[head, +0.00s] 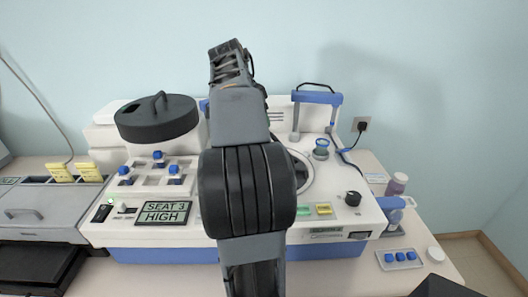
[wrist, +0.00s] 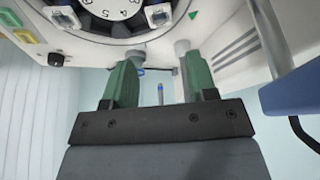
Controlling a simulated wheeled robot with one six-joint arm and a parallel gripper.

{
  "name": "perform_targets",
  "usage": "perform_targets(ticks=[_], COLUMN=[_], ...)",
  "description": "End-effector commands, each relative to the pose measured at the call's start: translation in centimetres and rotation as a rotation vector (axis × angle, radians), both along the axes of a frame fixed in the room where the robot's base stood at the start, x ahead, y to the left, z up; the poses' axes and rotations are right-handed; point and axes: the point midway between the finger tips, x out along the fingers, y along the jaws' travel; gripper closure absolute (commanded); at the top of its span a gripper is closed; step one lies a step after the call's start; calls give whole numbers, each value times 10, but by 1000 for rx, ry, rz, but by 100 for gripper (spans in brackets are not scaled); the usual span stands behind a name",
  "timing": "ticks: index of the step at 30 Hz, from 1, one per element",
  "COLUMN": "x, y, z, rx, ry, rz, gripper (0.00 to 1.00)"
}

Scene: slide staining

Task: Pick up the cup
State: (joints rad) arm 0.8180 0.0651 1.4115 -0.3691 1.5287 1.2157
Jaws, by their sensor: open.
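My gripper (wrist: 158,68) is open, its two green fingers apart with nothing visibly held between them. In the head view my own arm hides it. I cannot tell for sure which thing is the cup. A small round cup-like piece with a blue rim (head: 321,148) stands on the white machine (head: 345,222), right of my arm. Several blue-topped pieces stand in a rack (head: 150,188) on the machine's left.
A black-lidded pot (head: 156,118) and a blue-handled frame (head: 317,97) rise from the machine. Bottles (head: 397,184) and a tray of blue caps (head: 399,259) stand right. The front right table is partly clear.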

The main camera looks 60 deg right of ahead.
Motion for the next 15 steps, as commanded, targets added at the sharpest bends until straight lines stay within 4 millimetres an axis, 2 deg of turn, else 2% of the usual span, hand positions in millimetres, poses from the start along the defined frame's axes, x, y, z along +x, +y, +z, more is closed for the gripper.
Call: perform_targets(ticks=[1, 6, 12, 15], x=[-3, -9, -12, -12], y=[-3, -14, -21, -23], z=[-11, -38, -57, -61], rx=[3, 3, 2, 0], ry=[2, 1, 1, 0], rz=[-5, -7, -4, -2], gripper=[48, 48, 48, 48])
